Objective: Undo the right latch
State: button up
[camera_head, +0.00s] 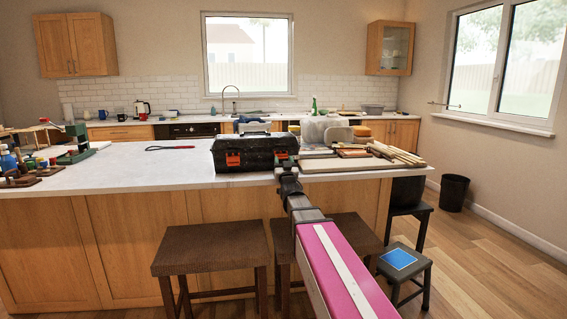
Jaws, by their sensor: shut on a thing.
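A black toolbox (255,143) stands shut near the front edge of the white island counter. It has two orange latches on its front. The left latch (232,159) is in plain view. The right latch (280,155) shows just above my gripper (282,166), which covers its lower part. My arm reaches in from the bottom of the picture to the front of the toolbox. My gripper is shut on the right latch, though its fingertips are small and hard to see.
Boards and wooden strips (365,160) lie right of the toolbox, near my gripper. A red-handled tool (170,148) lies on the counter to the left. Brown stools (210,248) stand below the counter's front. The counter's left middle is mostly clear.

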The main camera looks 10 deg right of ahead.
jog(key=o, duration=0.9)
jog(key=shift+o, duration=0.2)
jog(key=v, duration=1.1)
jog(key=shift+w, duration=0.1)
